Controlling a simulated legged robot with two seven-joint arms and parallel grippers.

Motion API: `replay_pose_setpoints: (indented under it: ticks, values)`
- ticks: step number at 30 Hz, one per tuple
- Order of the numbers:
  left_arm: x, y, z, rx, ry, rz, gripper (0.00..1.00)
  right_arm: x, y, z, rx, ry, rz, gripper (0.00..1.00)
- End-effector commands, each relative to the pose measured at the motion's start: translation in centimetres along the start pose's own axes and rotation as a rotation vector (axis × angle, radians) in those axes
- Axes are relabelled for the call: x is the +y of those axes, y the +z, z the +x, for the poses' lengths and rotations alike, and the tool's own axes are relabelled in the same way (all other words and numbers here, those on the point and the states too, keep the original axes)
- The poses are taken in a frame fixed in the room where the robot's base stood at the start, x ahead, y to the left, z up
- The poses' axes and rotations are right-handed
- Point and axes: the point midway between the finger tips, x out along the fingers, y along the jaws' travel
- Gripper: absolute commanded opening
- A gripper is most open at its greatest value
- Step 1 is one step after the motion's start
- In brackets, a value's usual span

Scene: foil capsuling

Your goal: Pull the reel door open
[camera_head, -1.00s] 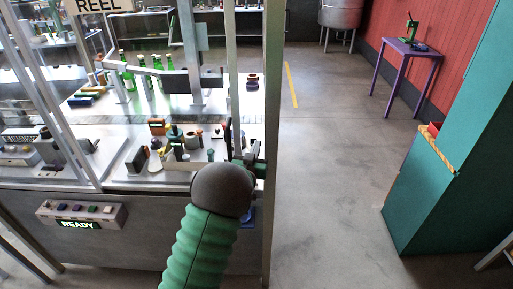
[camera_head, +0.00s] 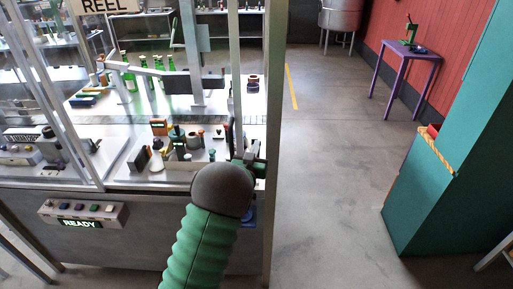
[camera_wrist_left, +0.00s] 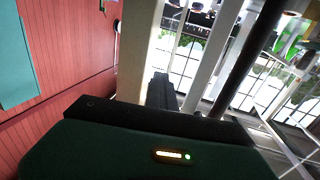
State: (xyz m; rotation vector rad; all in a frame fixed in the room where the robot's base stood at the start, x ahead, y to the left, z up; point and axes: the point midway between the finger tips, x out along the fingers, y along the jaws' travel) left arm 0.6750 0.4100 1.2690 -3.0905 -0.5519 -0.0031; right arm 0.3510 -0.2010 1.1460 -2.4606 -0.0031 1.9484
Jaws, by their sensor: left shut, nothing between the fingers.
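The REEL sign (camera_head: 104,6) is at the top left of the head view, above a clear-panelled, metal-framed enclosure. A slim upright (camera_head: 234,70) and a thicker post (camera_head: 273,90) stand at its right side. I cannot tell clearly which panel is the reel door or whether it is ajar. My left gripper (camera_head: 250,166) is shut and empty, close beside these uprights. My green arm hides part of it. In the left wrist view its dark fingers (camera_wrist_left: 161,92) are together beside a pale post (camera_wrist_left: 138,50). A dark bar (camera_wrist_left: 250,55) runs diagonally to their right, apart from them.
Inside the enclosure are green bottles (camera_head: 129,80) and small tools on a worktop. A button box (camera_head: 83,213) reading READY is on the front. A purple table (camera_head: 405,50) and a teal cabinet (camera_head: 440,160) stand right. The floor (camera_head: 325,150) between is clear.

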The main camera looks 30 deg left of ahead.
Motion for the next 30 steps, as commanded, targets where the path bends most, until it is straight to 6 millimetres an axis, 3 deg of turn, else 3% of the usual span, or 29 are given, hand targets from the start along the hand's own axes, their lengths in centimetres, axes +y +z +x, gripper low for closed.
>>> replay_pose_setpoints:
  ticks: [6,15,25,30]
  values:
    - [0.0,0.0,0.0,0.0,0.0,0.0,0.0,0.0,0.0,0.0,0.0,0.0,0.0,0.36]
    - [0.0,0.0,-0.1,0.0,0.0,0.0,0.38,0.0,0.0,0.0,0.0,0.0,0.0,0.36]
    - [0.0,0.1,-0.3,-0.001,0.0,0.0,0.38,0.0,0.0,0.2,0.0,0.0,0.0,0.36]
    - [0.0,0.5,-3.0,-0.001,0.0,-0.001,0.38,0.0,0.4,1.5,0.0,0.0,0.0,0.36]
